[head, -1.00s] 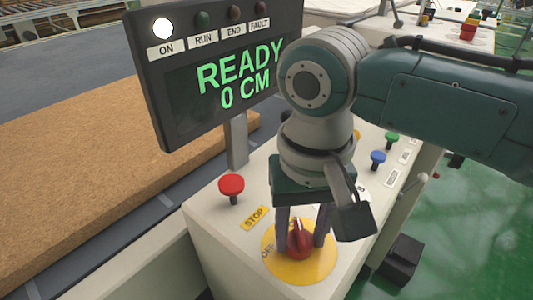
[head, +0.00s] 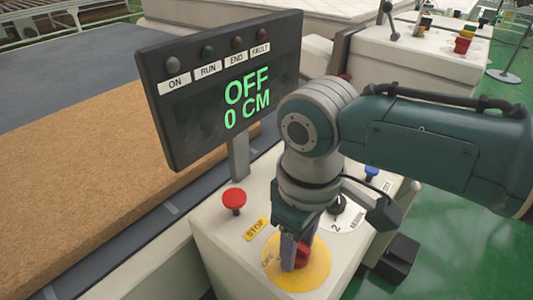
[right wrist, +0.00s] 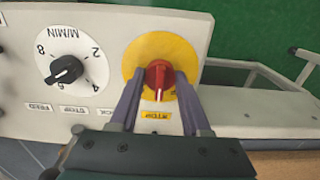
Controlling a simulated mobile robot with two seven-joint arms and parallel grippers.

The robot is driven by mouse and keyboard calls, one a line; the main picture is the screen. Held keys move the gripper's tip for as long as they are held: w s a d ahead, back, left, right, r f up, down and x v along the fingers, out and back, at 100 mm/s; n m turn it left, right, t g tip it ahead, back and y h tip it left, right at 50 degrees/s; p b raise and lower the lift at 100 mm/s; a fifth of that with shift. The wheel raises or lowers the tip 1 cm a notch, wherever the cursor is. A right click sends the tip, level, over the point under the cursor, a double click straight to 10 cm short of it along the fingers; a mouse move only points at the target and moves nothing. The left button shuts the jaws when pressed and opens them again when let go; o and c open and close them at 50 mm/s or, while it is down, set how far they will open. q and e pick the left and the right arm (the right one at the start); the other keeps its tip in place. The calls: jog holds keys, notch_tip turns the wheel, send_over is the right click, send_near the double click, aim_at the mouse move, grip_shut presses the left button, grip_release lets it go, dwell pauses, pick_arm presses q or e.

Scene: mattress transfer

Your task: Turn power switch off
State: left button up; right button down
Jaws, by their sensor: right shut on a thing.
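The red power switch knob (head: 301,252) sits on a round yellow plate (head: 318,272) on the white control panel. In the right wrist view the red knob (right wrist: 159,76) shows between my gripper's two fingers, its white mark pointing down toward the gripper. My right gripper (head: 294,262) is shut on the knob. In the head view the gripper partly covers the knob and the "OFF" label. The display (head: 240,90) reads "OFF" and "0 CM", and its ON lamp (head: 171,63) is dark. My left gripper is not in view.
A red stop button (head: 234,199) stands left of the knob, near the yellow STOP label (head: 257,228). A black speed dial (right wrist: 64,70) is on the same panel. A brown mattress slab (head: 85,185) lies at the left. Green floor is open at the right.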

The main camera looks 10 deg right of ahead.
jog(key=n, duration=0.5)
jog(key=shift+n+p, duration=0.3)
jog(key=shift+p, duration=0.1)
jog(key=shift+n, duration=1.9)
jog(key=shift+c, duration=1.8)
grip_release()
jog(key=shift+r+p, duration=0.3)
jog(key=shift+r, duration=0.15)
notch_tip(320, 180, up, 9)
jog(key=shift+r+p, duration=0.1)
jog(key=shift+p, duration=0.8)
